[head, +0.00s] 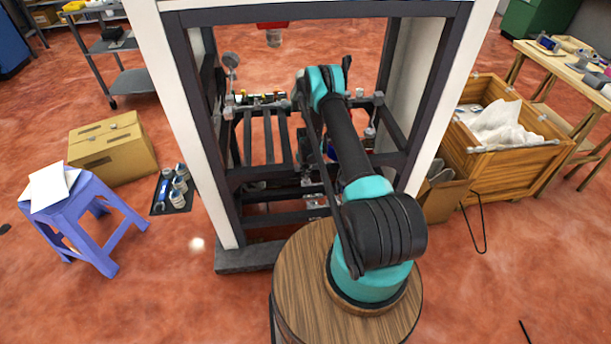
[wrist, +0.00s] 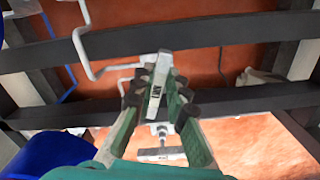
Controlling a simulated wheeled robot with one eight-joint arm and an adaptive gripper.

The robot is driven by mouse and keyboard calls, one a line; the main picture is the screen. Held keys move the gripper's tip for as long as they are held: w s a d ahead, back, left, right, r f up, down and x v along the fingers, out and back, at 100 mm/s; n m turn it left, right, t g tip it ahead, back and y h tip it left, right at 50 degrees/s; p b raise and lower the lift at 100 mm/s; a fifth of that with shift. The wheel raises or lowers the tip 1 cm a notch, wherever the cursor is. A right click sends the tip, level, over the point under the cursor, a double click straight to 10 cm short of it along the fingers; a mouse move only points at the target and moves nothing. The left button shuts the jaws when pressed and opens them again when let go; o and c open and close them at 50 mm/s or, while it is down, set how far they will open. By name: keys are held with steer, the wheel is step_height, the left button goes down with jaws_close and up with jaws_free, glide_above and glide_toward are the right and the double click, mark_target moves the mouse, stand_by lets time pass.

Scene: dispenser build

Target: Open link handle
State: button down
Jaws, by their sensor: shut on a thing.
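In the wrist view, my gripper (wrist: 160,88) has its green fingers closed around a narrow grey metal handle (wrist: 156,70), which seems to be the link handle. The handle passes between the fingertips and its far end sticks out beyond them, in front of a dark crossbar. In the head view, my arm reaches into the dark frame of the dispenser (head: 178,75). There my arm hides the gripper and the held handle.
Dark crossbars (wrist: 225,32) and a bent grey rod (wrist: 83,35) lie close around the gripper. A grey T-shaped part (wrist: 160,153) shows below the fingers. A purple stool (head: 80,205) and cardboard box (head: 112,148) stand left; a wooden crate (head: 512,165) stands right.

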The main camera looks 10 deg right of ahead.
mark_target(306, 176)
steer(key=c, duration=1.5)
jaws_free()
steer(key=shift+c, duration=0.2)
step_height(306, 176, up, 12)
